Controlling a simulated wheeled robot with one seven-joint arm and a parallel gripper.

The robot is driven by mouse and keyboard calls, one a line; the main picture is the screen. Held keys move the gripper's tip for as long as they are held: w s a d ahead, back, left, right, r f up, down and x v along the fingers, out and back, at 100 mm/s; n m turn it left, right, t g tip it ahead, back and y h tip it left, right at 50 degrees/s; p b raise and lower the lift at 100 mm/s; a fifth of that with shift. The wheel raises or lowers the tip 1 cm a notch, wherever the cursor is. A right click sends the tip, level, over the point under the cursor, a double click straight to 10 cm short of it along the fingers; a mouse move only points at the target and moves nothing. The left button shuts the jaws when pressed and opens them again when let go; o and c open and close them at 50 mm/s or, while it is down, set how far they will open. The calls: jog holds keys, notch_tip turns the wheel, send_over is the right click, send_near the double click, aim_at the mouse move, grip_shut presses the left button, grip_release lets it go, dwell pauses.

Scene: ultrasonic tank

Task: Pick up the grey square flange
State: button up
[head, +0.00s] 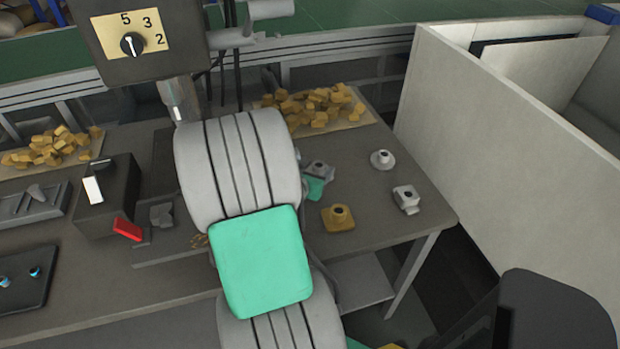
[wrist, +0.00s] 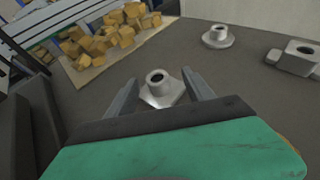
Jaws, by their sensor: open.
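The grey square flange (wrist: 158,94) stands on the table with its round hollow neck upward and its flat angular base below. It also shows in the head view (head: 319,168), partly hidden beside my arm. My gripper (wrist: 159,82) is open, with one finger on each side of the flange in the wrist view. The flange is not gripped. I cannot tell whether the fingers touch it or how far above the table they are. In the head view my gripper (head: 314,186) is mostly hidden behind my arm.
A round grey flange (head: 382,160) and a grey block-like part (head: 406,199) stand to the right. A brass square flange (head: 338,218) is nearer the front edge. Brass pieces lie on a tray (head: 362,121) at the back. A pale partition (head: 500,130) rises right of the table.

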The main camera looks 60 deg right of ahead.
aim_at(320, 163)
jog(key=x, duration=0.7)
jog(key=shift+w+d+f, duration=0.15)
jog(key=shift+w+f, duration=0.2)
jog(key=shift+f, duration=0.1)
grip_shut()
